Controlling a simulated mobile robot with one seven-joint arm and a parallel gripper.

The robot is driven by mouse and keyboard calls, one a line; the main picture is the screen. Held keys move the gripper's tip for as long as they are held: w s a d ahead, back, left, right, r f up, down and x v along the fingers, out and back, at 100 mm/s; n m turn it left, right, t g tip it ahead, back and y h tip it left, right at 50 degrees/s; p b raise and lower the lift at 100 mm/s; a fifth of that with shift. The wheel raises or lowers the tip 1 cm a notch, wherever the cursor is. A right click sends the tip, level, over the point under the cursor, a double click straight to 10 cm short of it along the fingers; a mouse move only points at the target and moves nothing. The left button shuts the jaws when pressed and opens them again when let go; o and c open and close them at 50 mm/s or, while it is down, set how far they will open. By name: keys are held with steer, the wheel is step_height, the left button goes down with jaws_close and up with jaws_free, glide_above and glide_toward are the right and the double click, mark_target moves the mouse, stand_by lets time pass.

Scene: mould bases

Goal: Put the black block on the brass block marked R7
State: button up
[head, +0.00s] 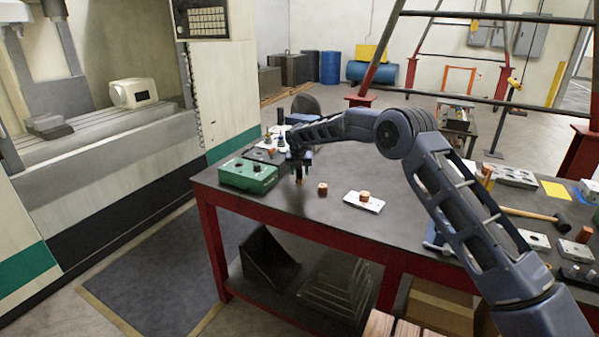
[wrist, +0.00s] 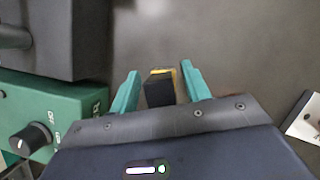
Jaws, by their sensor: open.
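In the wrist view the black block (wrist: 159,91) lies between the teal fingers of my gripper (wrist: 161,76), with a gap on both sides. The fingers are open. A yellow brass edge (wrist: 166,71) shows just past and beneath the black block, which appears to rest on a brass block. In the head view my gripper (head: 299,168) is low over the table's left part, above a small brass block (head: 299,181). A second brass block (head: 323,190) stands just right of it. A third (head: 364,196) sits on a white plate (head: 375,206). I cannot read any R7 mark.
A green box with knobs (head: 248,176) stands close left of my gripper; its knob shows in the wrist view (wrist: 30,139). Dark items stand behind. A mallet (head: 535,214) and metal plates crowd the table's right. Bare tabletop (head: 290,209) lies in front of my gripper.

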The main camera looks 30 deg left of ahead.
steer(key=v, duration=1.2)
steer(key=shift+d+r, duration=0.1)
steer(key=shift+d, duration=0.05)
